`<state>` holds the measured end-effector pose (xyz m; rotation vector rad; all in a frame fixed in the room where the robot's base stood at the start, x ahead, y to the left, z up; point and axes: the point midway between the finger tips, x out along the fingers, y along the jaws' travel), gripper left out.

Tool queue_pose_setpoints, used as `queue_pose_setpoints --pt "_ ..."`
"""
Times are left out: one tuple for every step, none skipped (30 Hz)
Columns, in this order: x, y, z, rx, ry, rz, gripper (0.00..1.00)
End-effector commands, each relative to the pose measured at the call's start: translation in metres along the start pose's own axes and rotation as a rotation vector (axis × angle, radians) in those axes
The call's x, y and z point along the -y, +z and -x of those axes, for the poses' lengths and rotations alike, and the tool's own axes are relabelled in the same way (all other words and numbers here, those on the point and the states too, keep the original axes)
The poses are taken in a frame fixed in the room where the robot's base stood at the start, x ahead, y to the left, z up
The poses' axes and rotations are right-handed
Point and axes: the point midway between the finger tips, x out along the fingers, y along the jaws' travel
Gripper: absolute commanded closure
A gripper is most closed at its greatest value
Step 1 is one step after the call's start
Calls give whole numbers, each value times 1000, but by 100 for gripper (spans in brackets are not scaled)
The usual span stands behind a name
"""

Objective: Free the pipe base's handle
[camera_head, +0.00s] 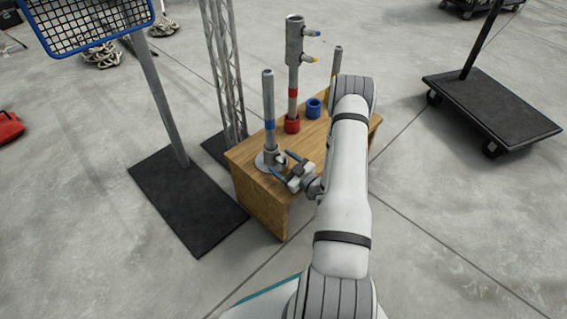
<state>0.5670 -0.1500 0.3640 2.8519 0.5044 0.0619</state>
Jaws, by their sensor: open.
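The near pipe base (261,162) is a round grey flange at the left front of the wooden table. An upright grey pipe (268,100) with a blue band stands in it. My gripper (281,163) is low beside the base, on its right, pointing left toward it. Its two dark fingers are spread apart. A small grey fitting at the base shows near the fingertips. I cannot make out the handle clearly, nor whether the fingers touch it or lie around it.
The wooden table (250,196) also holds a taller grey pipe (294,75) in a red socket (292,124), a blue ring (314,108) and another pipe (337,62). A metal truss (223,70) and a blue-framed basket stand (165,100) are left. A black cart (500,110) is right.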

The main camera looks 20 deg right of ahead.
Motion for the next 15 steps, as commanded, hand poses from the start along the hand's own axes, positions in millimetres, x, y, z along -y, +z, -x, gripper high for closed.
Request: queue_pose_setpoints --pt "0 0 0 0 1 0 32" --pt "0 0 1 0 1 0 32" --pt "-1 0 4 1 1 0 32" --pt "-1 -1 6 1 2 0 32" --pt "-2 -1 10 2 3 0 32" --pt "-2 -1 16 3 4 -1 32" --pt "-2 -2 20 3 3 -2 32" --pt "-2 -2 26 3 4 -3 32" --pt "-2 -2 33 3 5 -2 32" --pt "-2 -2 39 4 4 -3 32" --pt "-2 -2 44 4 5 -3 32" --pt "-2 -2 51 3 4 -2 32" --pt "-2 -2 56 2 5 -2 32" --pt "-2 -2 60 2 3 -2 32" --pt "-2 -1 65 2 4 -2 32"
